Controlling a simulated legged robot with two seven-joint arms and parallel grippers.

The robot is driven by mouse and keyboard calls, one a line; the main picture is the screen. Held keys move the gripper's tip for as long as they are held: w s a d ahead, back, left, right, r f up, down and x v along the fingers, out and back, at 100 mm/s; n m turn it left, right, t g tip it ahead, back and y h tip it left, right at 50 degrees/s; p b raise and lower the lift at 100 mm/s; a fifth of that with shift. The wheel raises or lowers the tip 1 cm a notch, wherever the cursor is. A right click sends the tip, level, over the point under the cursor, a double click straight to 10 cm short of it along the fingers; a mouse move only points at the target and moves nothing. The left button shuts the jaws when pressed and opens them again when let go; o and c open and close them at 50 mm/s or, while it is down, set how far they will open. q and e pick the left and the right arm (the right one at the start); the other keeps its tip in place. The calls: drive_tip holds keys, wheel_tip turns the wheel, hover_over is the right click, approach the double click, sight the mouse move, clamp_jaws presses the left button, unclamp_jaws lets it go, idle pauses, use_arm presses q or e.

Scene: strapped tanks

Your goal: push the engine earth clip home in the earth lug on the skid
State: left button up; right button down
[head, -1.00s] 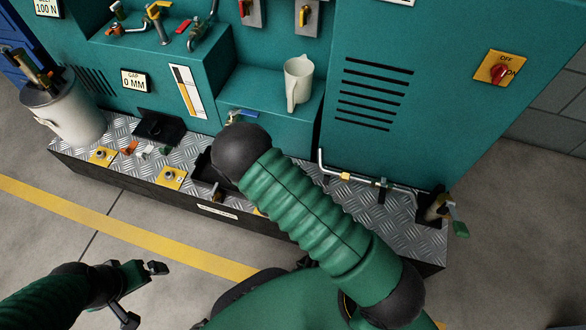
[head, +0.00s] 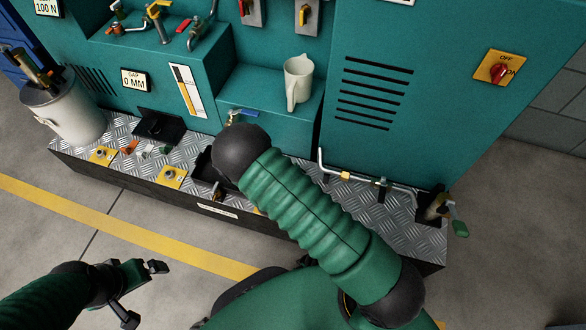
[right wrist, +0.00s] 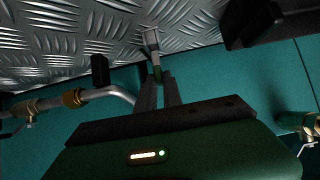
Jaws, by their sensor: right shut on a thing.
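In the right wrist view my right gripper (right wrist: 157,92) is shut on a small slim piece with a grey metal end and a green part (right wrist: 157,72), which looks like the earth clip. Its grey end (right wrist: 152,40) points at the tread plate of the skid (right wrist: 80,45); I cannot tell whether it touches or sits in a lug. In the head view this gripper and its piece are hidden behind my right arm. My left gripper (head: 144,293) is open and empty, low on the left over the floor. The earth lug is not clearly made out.
The skid deck (head: 205,150) carries yellow plates with studs (head: 171,178), small loose pieces (head: 148,151) and a dark opening. A pipe with brass fittings (right wrist: 75,98) runs near my right gripper. A white jug (head: 298,80) stands on the teal ledge. The floor in front is clear.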

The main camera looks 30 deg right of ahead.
drive_tip(key=shift+f+b, duration=0.7)
drive_tip(key=shift+f, duration=0.65)
drive_tip(key=c, duration=1.4)
unclamp_jaws()
